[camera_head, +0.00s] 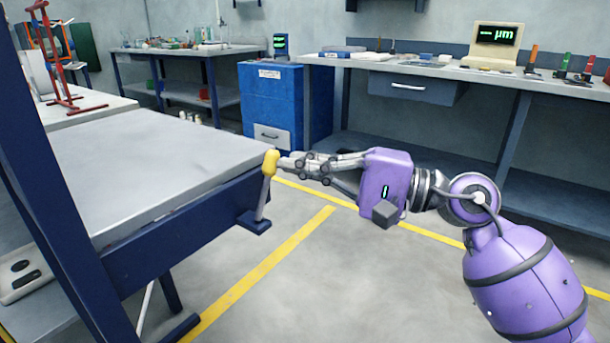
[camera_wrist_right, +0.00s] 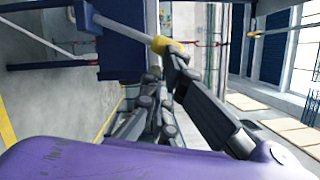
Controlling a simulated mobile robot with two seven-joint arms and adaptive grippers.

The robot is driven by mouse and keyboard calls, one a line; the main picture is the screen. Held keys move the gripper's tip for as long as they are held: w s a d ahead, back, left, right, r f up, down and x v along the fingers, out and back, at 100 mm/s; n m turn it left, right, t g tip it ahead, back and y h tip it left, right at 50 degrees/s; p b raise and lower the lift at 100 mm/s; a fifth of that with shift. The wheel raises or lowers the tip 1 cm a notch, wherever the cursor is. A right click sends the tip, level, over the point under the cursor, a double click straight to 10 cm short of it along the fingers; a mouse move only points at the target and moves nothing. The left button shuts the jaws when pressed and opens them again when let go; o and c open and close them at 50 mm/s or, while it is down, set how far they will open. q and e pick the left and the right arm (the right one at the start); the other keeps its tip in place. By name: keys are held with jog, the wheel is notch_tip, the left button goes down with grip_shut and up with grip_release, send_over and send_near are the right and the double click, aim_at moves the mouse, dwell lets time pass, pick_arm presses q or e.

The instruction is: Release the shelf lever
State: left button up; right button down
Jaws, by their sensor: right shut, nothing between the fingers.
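The shelf lever (camera_head: 265,191) is a short grey rod with a yellow knob (camera_head: 271,163), standing nearly upright on a blue bracket (camera_head: 254,223) at the right end of the shelf's blue frame. My right gripper (camera_head: 284,163) comes in from the right with its fingers shut and empty. Its fingertips are at the knob and appear to touch its right side. In the wrist view the lever rod (camera_wrist_right: 125,30) runs to the yellow knob (camera_wrist_right: 162,44), right by the fingertips (camera_wrist_right: 165,65). The left gripper is not in view.
The grey shelf top (camera_head: 150,160) on its blue frame fills the left. A blue cabinet (camera_head: 272,105) stands behind, and a workbench (camera_head: 450,72) with a monitor (camera_head: 494,45) runs along the back right. The floor below the right arm is clear, with yellow lines.

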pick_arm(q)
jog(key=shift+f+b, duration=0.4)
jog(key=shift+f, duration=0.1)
pick_arm(e)
jog(key=shift+s+a+r+n+h, duration=0.15)
jog(key=shift+s+a+r+n, duration=0.2)
jog(key=shift+n, duration=0.35)
jog(key=shift+s+a+r+n+h, duration=0.15)
jog(key=shift+s+a+r+n, duration=0.1)
jog(key=shift+s+r+n, duration=0.35)
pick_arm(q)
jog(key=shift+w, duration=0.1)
pick_arm(e)
jog(key=shift+a+n, duration=0.1)
jog(key=shift+n, duration=0.3)
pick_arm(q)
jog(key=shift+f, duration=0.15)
